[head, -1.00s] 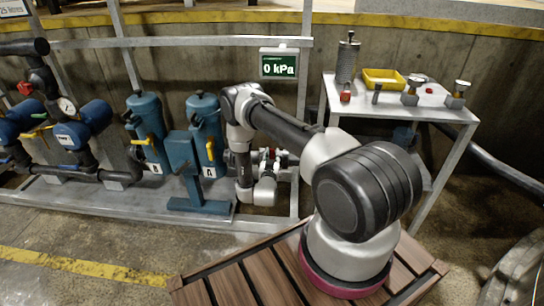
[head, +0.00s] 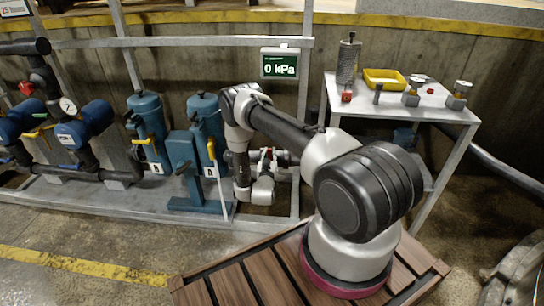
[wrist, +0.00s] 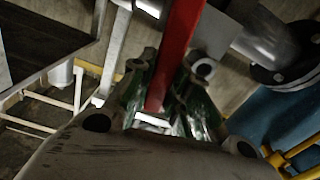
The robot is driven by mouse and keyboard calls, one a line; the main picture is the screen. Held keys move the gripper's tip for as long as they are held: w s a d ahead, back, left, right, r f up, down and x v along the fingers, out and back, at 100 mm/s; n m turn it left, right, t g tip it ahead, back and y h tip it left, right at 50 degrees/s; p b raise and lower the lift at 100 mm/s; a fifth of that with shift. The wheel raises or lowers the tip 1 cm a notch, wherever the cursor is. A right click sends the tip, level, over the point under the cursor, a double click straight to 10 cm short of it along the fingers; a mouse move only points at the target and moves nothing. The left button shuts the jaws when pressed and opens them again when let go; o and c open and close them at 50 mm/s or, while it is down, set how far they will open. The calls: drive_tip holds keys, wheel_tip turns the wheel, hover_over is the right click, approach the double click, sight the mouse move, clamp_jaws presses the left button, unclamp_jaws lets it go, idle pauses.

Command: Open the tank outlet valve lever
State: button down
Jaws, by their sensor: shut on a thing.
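A long red lever (wrist: 178,50) runs down the middle of the wrist view. My gripper (wrist: 155,115) is shut on it, with the lever between its two fingers. Green parts of the fingers show on either side of the lever. In the head view, my wrist links (head: 262,188) hang beside the pipework to the right of the tank marked A. A small red spot and pale valve fittings (head: 280,158) show there. My fingertips and most of the lever are hidden or too small to make out in that view.
Blue tanks marked B (head: 147,130) and A (head: 207,120) have yellow levers. A display (head: 279,65) reads 0 kPa. A metal table (head: 440,108) on the right holds a yellow tray (head: 384,79) and gauges. Frame posts and pipes stand close around my arm.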

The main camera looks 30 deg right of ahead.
drive_tip(key=c, duration=1.6)
unclamp_jaws()
